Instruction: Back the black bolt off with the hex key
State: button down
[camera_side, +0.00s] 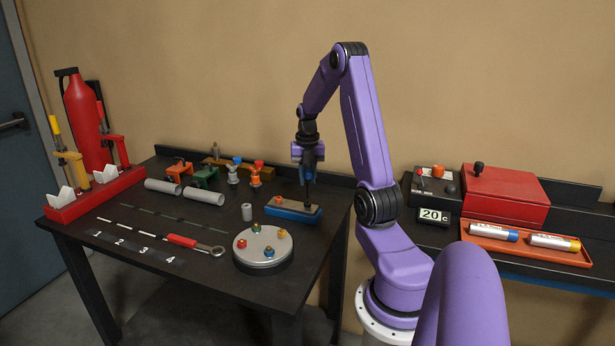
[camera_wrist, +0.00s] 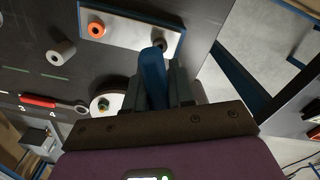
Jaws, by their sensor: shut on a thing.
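My gripper (camera_side: 308,168) is above the right end of the blue block (camera_side: 290,214), which has a pale top. It is shut on the hex key, whose blue grip (camera_wrist: 152,78) shows between the fingers in the wrist view. The key's dark shank (camera_side: 307,194) points straight down at the block's right end. An orange bolt (camera_side: 278,202) stands at the block's left end, also visible in the wrist view (camera_wrist: 96,30).
A grey cylinder (camera_side: 247,212) stands left of the block. A round disc (camera_side: 263,262) with coloured knobs is in front. A red-handled wrench (camera_side: 182,240) and grey tubes (camera_side: 204,195) lie further left. The table's right edge is close to the block.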

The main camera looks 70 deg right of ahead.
jog(key=shift+f, duration=0.35)
dwell(0.3)
jog(key=shift+f, duration=0.65)
jog(key=shift+f, duration=0.35)
dwell(0.4)
jog(key=shift+n, duration=1)
jog(key=shift+r, duration=0.1)
jog(key=shift+r, duration=1.7)
